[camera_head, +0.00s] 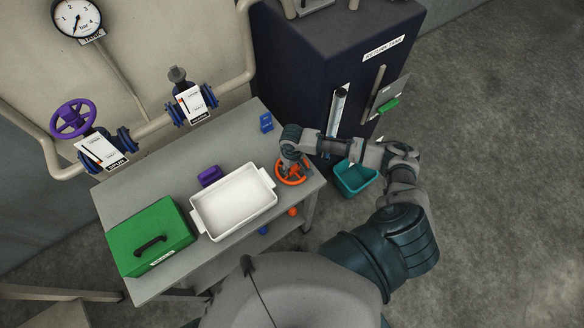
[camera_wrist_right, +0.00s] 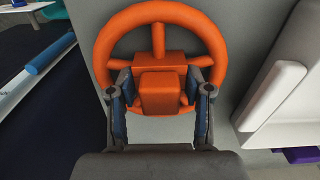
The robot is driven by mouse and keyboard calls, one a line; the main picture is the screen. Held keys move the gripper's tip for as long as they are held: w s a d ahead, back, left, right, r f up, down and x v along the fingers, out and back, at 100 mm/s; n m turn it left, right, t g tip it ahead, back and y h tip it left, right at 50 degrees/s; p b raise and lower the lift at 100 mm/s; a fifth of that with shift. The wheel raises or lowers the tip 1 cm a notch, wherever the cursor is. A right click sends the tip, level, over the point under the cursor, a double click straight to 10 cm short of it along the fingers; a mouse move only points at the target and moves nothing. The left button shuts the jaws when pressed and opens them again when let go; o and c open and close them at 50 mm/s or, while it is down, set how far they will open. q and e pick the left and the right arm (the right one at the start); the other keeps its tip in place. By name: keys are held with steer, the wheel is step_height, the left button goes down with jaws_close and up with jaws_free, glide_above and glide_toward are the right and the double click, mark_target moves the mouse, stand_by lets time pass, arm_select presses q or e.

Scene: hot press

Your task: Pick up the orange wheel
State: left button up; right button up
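The orange wheel (camera_head: 283,181) lies on the right end of the grey table, beside the white tray. In the right wrist view the wheel (camera_wrist_right: 160,10) shows its round rim, its spokes and a square block at the hub. My right gripper (camera_wrist_right: 160,115) has one finger on each side of that block, with a narrow gap to it, so the fingers look open. In the head view my right gripper (camera_head: 291,165) is over the wheel and hides part of it. My left gripper is not in view.
The white tray (camera_head: 236,216) stands left of the wheel, with a purple block (camera_head: 209,176) behind it. A green box (camera_head: 150,236) is at the left and a blue block (camera_head: 266,122) at the back. A teal bin (camera_head: 355,180) stands right of the table, by a dark cabinet (camera_head: 300,75).

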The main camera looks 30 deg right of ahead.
jaws_close()
steer(key=shift+r, duration=0.6)
step_height(320, 180, up, 2)
steer(key=shift+w+r, duration=0.1)
steer(key=s+a+r, duration=0.1)
steer(key=s, duration=1.5)
steer(key=shift+a+r, duration=0.15)
steer(key=shift+r, duration=0.2)
